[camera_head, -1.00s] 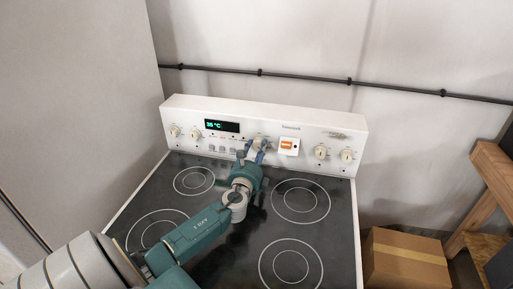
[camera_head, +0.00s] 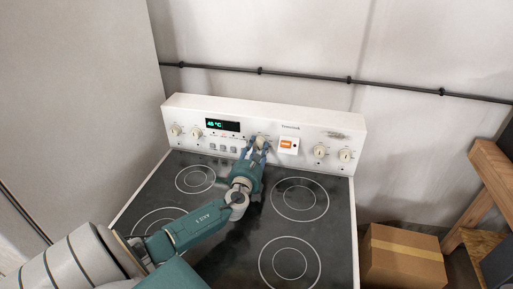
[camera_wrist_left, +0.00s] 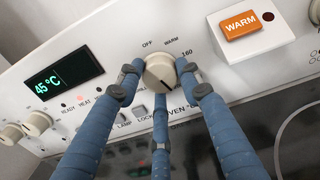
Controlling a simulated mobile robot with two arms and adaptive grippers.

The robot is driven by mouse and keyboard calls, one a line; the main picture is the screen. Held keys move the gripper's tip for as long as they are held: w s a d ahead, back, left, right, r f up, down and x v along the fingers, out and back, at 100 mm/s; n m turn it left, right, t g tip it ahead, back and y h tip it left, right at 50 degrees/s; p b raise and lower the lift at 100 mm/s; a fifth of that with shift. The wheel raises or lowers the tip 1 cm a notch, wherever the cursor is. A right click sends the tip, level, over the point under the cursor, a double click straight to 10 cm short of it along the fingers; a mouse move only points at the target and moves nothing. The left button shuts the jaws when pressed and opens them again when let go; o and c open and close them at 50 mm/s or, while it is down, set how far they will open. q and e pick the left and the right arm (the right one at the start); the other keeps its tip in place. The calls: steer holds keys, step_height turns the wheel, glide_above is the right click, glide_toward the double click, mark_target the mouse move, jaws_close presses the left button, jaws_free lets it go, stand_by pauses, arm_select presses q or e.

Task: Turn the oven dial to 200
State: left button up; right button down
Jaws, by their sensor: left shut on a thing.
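The oven dial (camera_wrist_left: 160,73) is a cream knob in the middle of the stove's back panel, with OFF, WARM and 160 printed around it. In the left wrist view my left gripper (camera_wrist_left: 161,88) has its blue fingers around the dial, shut on it. In the head view the left gripper (camera_head: 257,146) reaches over the cooktop to the panel and hides most of the dial. The green display (camera_wrist_left: 64,77) reads 45 °C; it also shows in the head view (camera_head: 222,125). My right gripper is not in view.
An orange WARM switch (camera_wrist_left: 240,25) is close to the right of the dial. Other knobs sit at both panel ends, such as one at the right (camera_head: 345,155). The black cooktop (camera_head: 262,225) is bare under my arm. A cardboard box (camera_head: 403,258) stands right of the stove.

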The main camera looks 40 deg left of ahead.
arm_select(q)
steer(key=shift+d+f, duration=0.3)
steer(key=shift+f, duration=0.1)
steer(key=o, duration=0.8)
steer(key=shift+c, duration=0.2)
steer(key=o, duration=0.4)
steer(key=shift+c, duration=0.2)
steer(key=shift+r, duration=0.1)
steer(key=v, duration=1.2)
steer(key=shift+a, duration=0.1)
